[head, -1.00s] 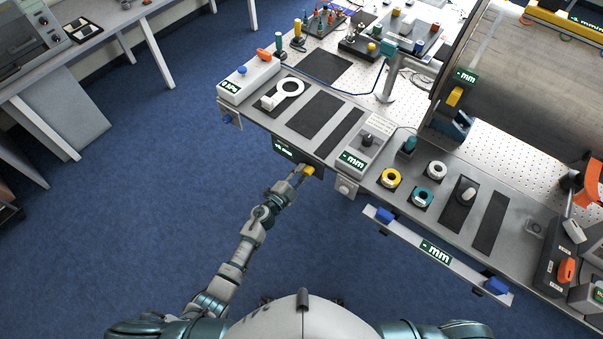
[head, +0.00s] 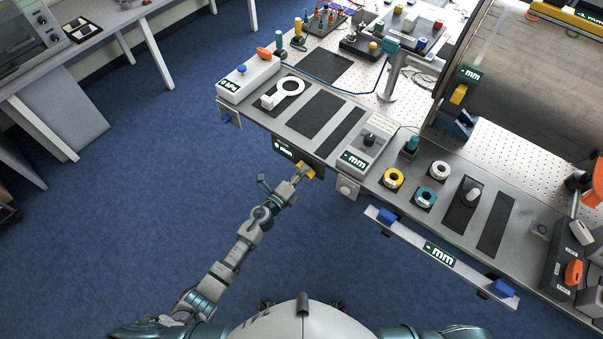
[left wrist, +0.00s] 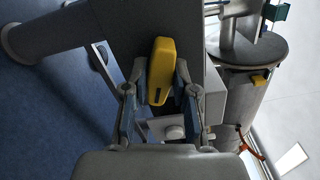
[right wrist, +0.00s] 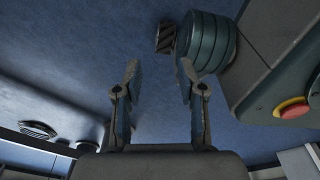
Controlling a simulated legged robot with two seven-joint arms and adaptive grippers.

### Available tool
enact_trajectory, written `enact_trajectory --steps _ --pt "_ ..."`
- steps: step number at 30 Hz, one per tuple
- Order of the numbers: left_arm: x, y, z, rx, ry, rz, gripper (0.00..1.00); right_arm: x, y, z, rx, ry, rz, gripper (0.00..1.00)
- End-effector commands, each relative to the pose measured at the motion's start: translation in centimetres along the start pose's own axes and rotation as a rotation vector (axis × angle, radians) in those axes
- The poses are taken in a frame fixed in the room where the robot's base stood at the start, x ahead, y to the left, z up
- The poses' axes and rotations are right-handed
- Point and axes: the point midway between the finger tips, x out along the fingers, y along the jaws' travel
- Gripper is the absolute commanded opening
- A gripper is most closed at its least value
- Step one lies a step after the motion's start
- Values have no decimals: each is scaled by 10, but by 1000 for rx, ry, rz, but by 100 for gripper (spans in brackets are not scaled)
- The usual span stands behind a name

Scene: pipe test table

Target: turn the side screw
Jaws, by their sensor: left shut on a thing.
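The side screw has a yellow handle (head: 307,169) on the table's front side, beside a dark panel with a "mm" display (head: 283,148). My left gripper (head: 299,174) is at this handle, with its arm reaching up from below. In the left wrist view the yellow handle (left wrist: 160,70) stands between the two fingers, tilted slightly, and the fingers are shut on it. The screw's shaft is hidden behind the handle. My right gripper (right wrist: 160,75) shows only in the right wrist view, open and empty, over the blue floor.
The long table carries a white ring piece (head: 289,87), a yellow ring (head: 393,178) and a teal ring (head: 425,196). A rail with blue ends (head: 440,254) runs along the front at right. A red button (right wrist: 293,108) shows near my right gripper.

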Motion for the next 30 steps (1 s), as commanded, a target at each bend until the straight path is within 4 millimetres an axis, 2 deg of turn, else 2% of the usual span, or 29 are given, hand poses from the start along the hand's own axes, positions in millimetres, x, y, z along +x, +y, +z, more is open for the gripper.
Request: enact_trajectory --steps 10,26,27,29,30 --pt "-1 4 -3 133 6 6 0 -1 0 -8 1 3 0 40" --pt "-2 6 -4 153 8 9 0 -2 0 -11 2 4 0 40" --pt "-2 6 -4 153 8 9 34 -2 0 -11 2 4 0 40" --pt "-2 6 -4 153 8 9 49 -2 0 -10 2 4 0 40" --pt "-2 5 -4 153 7 8 52 -2 0 -10 2 4 0 40"
